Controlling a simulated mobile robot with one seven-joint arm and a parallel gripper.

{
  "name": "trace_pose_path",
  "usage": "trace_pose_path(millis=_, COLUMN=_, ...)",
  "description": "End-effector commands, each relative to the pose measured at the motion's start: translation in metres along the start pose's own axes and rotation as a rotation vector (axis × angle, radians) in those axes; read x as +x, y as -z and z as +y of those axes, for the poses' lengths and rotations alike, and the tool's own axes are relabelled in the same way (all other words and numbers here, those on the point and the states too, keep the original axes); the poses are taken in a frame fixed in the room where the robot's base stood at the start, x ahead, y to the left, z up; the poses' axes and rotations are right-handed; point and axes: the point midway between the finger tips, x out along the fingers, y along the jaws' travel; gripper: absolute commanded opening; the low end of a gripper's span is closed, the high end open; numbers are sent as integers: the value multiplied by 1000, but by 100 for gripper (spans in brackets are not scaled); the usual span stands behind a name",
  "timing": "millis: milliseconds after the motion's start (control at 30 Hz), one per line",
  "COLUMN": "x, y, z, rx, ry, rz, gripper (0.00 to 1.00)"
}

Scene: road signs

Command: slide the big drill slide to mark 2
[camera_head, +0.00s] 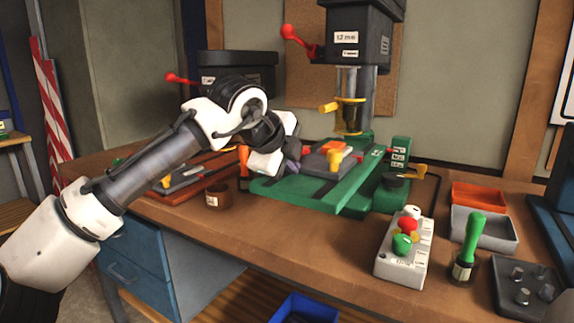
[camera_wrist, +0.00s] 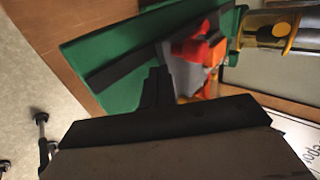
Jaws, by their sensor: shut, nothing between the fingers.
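The big drill (camera_head: 350,45) stands at the back of the bench over a green base plate (camera_head: 300,192) with dark grooves. A grey slide block (camera_head: 317,161) with an orange top and a yellow knob (camera_head: 334,158) sits on the plate. I take it to be the slide. My gripper (camera_head: 292,167) is shut and empty, left of the block and low over the plate. In the wrist view its dark fingertips (camera_wrist: 156,75) are close to the grey block (camera_wrist: 185,75); I cannot tell if they touch. White labels (camera_head: 399,154) are at the plate's right; their text is unreadable.
A smaller drill with a red handle (camera_head: 178,78) stands behind my arm. A button box (camera_head: 404,250), a green-handled tool (camera_head: 472,245) and orange and grey trays (camera_head: 485,230) occupy the right side.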

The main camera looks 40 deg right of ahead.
Motion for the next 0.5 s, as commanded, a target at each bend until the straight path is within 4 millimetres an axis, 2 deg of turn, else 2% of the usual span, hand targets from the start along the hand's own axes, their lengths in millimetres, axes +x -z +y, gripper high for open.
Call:
trace_pose_path(millis=267, x=1, y=0, z=-4, rx=0, ry=1, rz=1, gripper=0)
trace_pose_path(millis=367, x=7, y=0, z=-15, rx=-1, ry=2, rz=6, gripper=0)
trace_pose_path(millis=500, x=24, y=1, z=-34, rx=-3, ry=1, rz=9, gripper=0)
